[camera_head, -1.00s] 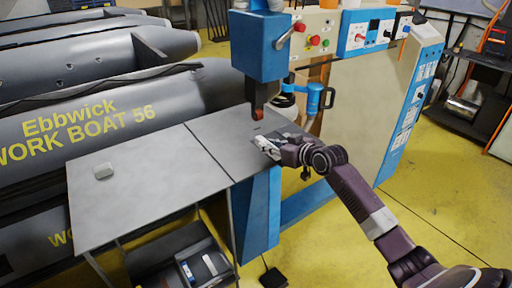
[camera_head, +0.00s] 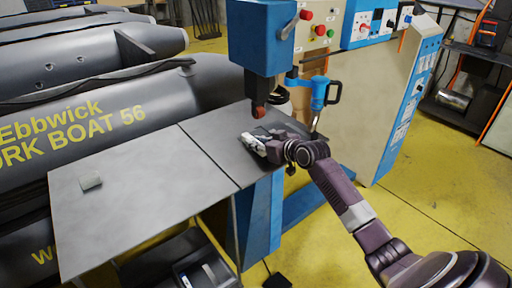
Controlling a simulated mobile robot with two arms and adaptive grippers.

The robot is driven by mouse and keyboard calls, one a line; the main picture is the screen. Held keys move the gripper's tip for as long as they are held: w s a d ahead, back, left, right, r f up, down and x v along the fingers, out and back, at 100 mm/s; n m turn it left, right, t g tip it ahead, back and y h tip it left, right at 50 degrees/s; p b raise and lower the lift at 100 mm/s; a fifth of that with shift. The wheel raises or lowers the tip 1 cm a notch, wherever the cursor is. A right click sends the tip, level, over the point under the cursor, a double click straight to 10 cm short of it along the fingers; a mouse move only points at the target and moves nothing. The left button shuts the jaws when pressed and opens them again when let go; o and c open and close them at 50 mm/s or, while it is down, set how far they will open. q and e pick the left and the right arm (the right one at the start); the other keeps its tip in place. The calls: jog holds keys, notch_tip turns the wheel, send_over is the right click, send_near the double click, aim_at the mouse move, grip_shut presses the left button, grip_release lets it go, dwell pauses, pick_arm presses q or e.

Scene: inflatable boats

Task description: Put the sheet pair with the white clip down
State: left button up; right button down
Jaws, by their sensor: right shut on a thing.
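My right gripper (camera_head: 262,148) is at the machine's table, just in front of and below the red roller, shut on the sheet pair. A small white piece at the fingertips looks like the white clip (camera_head: 250,141). The dark grey sheet pair (camera_head: 284,127) is hard to tell from the grey table top (camera_head: 130,205), and the gripper hides part of it. I cannot tell whether the sheets touch the table. My left gripper is not in view.
A small grey block (camera_head: 91,183) lies on the table's left panel, which is otherwise clear. The blue machine head (camera_head: 262,40) with its red roller (camera_head: 259,112) hangs over the right panel. A grey inflatable boat (camera_head: 200,95) lies close behind the table.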

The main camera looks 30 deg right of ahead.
notch_tip(320, 180, down, 2)
jog(key=shift+f, duration=0.25)
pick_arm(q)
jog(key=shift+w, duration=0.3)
pick_arm(e)
jog(key=c, duration=1.8)
grip_release()
jog(key=shift+o, duration=0.2)
jog(key=shift+r, duration=0.3)
jog(key=shift+s, duration=0.3)
pick_arm(q)
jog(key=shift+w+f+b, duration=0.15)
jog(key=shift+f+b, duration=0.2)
jog(key=shift+b, duration=0.1)
pick_arm(e)
jog(key=v, duration=1.1)
jog(key=shift+s, duration=0.25)
jog(key=shift+r, duration=0.1)
